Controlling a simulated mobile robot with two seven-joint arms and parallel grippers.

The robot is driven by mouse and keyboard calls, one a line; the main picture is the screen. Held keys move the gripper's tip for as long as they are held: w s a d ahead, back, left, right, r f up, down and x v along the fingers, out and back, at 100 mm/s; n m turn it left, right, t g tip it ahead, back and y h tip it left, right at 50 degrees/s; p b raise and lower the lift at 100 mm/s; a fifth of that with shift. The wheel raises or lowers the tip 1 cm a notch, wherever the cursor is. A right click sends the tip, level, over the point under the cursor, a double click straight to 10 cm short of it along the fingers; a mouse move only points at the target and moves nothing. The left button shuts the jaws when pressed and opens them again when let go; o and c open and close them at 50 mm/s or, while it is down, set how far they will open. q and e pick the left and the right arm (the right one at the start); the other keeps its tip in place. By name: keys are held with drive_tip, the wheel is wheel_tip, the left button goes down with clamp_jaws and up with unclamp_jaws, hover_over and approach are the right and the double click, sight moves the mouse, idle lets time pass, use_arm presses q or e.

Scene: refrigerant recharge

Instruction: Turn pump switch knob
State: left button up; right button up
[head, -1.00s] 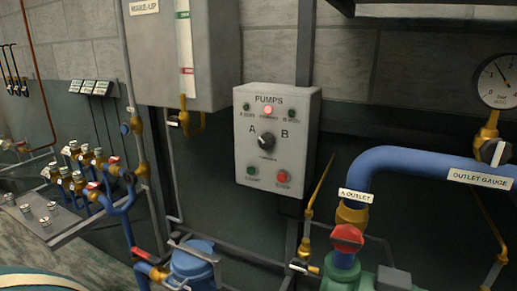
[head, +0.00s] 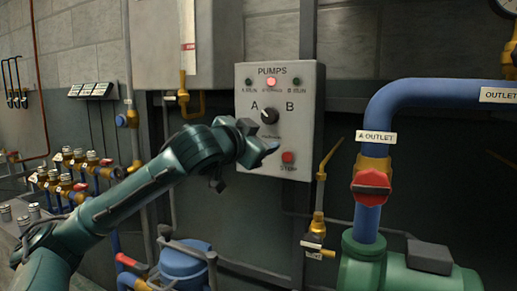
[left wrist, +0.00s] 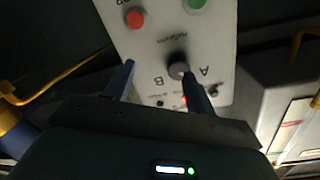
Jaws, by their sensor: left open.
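The pump switch knob (head: 269,116) is a black rotary knob with a pale mark, between the letters A and B on the grey PUMPS panel (head: 310,120). My left gripper (head: 262,141) is in front of the panel, just below the knob in the head view, and hides the green button there. In the left wrist view the panel shows upside down, and the knob (left wrist: 177,70) lies close to the tip of the right-hand finger. My left gripper (left wrist: 158,71) is open there. I cannot tell whether that finger touches the knob. My right gripper is not in view.
A red button (head: 288,157) is low on the panel, and a red lamp (head: 271,82) is lit near its top. Right of it are a brass valve (head: 318,228) and a blue outlet pipe (head: 425,93) with a red valve handle (head: 371,186). A grey cabinet (head: 215,60) hangs to the left.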

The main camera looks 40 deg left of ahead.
sight(267, 116)
use_arm(q)
wheel_tip(267, 116, up, 4)
drive_tip(key=s+a+y, duration=0.1)
drive_tip(key=a, duration=0.1)
drive_tip(key=shift+n, duration=0.4)
drive_tip(key=p+x, duration=0.6)
drive_tip(key=x, duration=0.1)
drive_tip(key=shift+w+r, duration=0.2)
drive_tip(key=shift+w, duration=0.1)
drive_tip(key=shift+f, duration=0.2)
drive_tip(key=shift+c, duration=0.4)
drive_tip(key=c, duration=0.9)
drive_tip(key=shift+r+m+p, duration=0.2)
drive_tip(key=shift+m+p, duration=0.75)
drive_tip(key=shift+m, duration=0.15)
drive_tip(key=shift+m+p, duration=0.5)
drive_tip(key=shift+m, duration=0.3)
drive_tip(key=shift+f+m, duration=0.2)
drive_tip(key=shift+m, duration=0.2)
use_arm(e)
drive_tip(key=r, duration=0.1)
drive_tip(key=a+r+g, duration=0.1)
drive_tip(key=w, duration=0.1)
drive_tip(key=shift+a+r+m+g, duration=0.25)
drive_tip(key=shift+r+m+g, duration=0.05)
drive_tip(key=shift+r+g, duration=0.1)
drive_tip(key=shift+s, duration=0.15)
